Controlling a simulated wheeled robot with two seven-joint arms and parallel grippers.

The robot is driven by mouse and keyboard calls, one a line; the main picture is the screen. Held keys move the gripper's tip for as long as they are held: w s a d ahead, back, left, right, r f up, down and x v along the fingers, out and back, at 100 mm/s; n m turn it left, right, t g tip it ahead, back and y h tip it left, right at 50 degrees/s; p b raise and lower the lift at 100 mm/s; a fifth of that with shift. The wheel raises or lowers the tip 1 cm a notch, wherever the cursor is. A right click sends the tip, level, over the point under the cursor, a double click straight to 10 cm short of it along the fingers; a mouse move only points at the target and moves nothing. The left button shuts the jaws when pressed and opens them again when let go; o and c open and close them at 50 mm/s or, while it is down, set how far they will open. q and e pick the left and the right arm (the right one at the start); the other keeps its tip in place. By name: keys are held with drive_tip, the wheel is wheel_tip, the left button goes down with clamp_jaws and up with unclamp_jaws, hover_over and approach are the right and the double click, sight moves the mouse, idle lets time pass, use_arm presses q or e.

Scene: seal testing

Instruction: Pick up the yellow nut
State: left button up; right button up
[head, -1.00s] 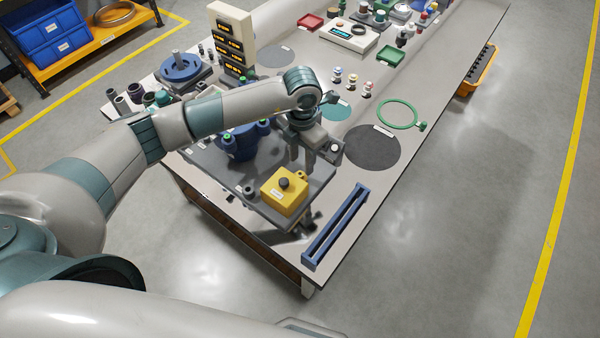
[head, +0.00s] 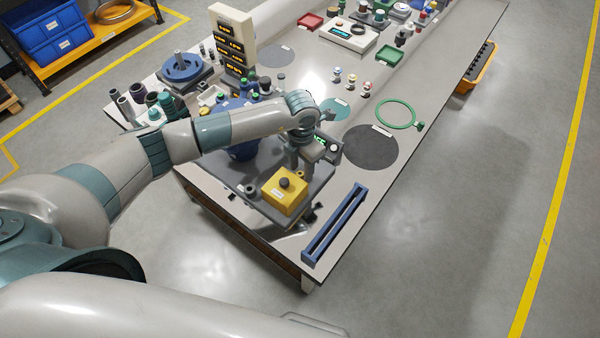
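I cannot pick out a yellow nut for sure. Several small light-coloured parts (head: 351,79) stand on the table beyond my arm, too small to tell their kind. My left gripper (head: 308,163) points down over the grey platform at the table's near end, just behind the yellow box with a black button (head: 284,196). Its fingers are small and partly hidden by the wrist, so I cannot tell whether they are open or hold anything. My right gripper is not in view.
A blue slotted rack (head: 335,225) lies at the near right edge. A dark round mat (head: 371,148) and a green ring (head: 397,114) lie to the right of the gripper. A tall display tower (head: 231,40) and a blue round fixture (head: 181,66) stand behind my forearm.

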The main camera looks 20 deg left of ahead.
sight(302, 175)
use_arm(q)
drive_tip(key=c, duration=0.8)
clamp_jaws()
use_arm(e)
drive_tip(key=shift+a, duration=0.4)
use_arm(q)
drive_tip(key=shift+r, duration=0.1)
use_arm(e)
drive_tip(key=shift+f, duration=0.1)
use_arm(q)
drive_tip(key=shift+r+b, duration=0.4)
drive_tip(key=shift+r, duration=0.05)
drive_tip(key=r, duration=0.1)
drive_tip(key=r+b, duration=0.1)
drive_tip(key=r, duration=0.1)
drive_tip(key=shift+s+d+r+b, duration=0.15)
drive_tip(key=shift+s+d+b, duration=0.15)
drive_tip(key=shift+s+b, duration=0.05)
drive_tip(key=s+d+r+b, duration=0.3)
drive_tip(key=s+d+r, duration=0.2)
drive_tip(key=s, duration=0.4)
drive_tip(key=shift+d+r, duration=0.4)
drive_tip(key=shift+r, duration=0.45)
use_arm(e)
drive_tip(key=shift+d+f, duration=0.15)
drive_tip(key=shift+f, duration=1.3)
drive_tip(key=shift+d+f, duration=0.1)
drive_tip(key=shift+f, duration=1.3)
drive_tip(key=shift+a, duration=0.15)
